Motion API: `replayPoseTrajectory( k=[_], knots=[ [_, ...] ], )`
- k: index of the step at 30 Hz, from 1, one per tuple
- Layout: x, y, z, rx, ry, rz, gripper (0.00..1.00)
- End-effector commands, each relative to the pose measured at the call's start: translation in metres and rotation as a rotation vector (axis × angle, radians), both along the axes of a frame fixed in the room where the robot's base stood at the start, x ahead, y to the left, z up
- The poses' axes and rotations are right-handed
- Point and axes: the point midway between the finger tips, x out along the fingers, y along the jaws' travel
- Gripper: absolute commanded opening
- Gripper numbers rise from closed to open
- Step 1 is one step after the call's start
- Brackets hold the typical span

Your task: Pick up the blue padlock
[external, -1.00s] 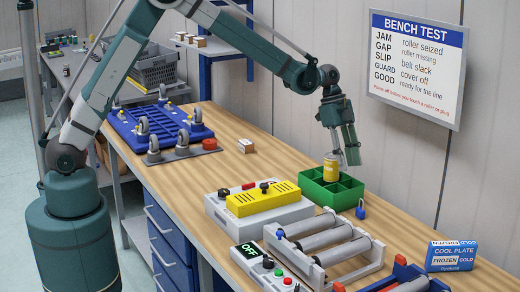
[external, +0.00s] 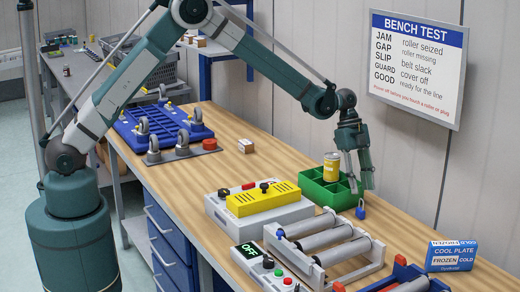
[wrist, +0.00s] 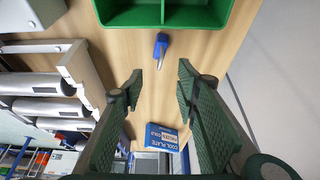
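The blue padlock (external: 361,211) lies on the wooden bench, just right of the green divided tray (external: 325,192). In the wrist view the padlock (wrist: 161,42) lies near the tray's edge, its blue body towards the tray and its grey shackle pointing away. My gripper (external: 360,186) points down above the padlock, beside the tray's right end. In the wrist view its two fingers (wrist: 159,77) are spread apart with nothing between them. The padlock shows above the gap between the fingertips, apart from both.
A roller frame (external: 325,245) is in front of the padlock and a blue Cool Plate box (external: 451,257) lies to the right. The wall rises close behind. Bare bench lies between padlock and box.

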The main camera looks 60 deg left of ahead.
Motion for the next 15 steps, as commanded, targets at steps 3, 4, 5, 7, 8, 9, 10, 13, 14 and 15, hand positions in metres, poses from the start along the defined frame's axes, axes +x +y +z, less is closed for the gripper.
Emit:
replayPoseTrajectory(
  k=[3, 4, 5, 7, 8, 9, 10, 13, 14, 15],
  knots=[
    [0.000, -0.003, -0.007, 0.000, 0.000, 0.000, 0.31],
    [0.000, -0.004, -0.009, 0.000, 0.000, 0.000, 0.31],
    [0.000, -0.005, -0.011, 0.000, 0.000, 0.000, 0.31],
    [0.000, -0.007, -0.017, 0.000, 0.000, 0.000, 0.31],
    [0.000, -0.008, -0.019, 0.000, 0.000, 0.000, 0.31],
    [0.000, -0.008, -0.021, 0.000, 0.000, 0.000, 0.31],
    [0.000, -0.009, -0.022, 0.000, 0.000, 0.000, 0.31],
    [0.000, -0.009, -0.023, 0.000, 0.000, 0.000, 0.31],
    [0.000, -0.009, -0.023, 0.000, 0.000, 0.000, 0.31],
    [0.000, -0.009, -0.023, 0.000, 0.000, 0.000, 0.31]
  ],
)
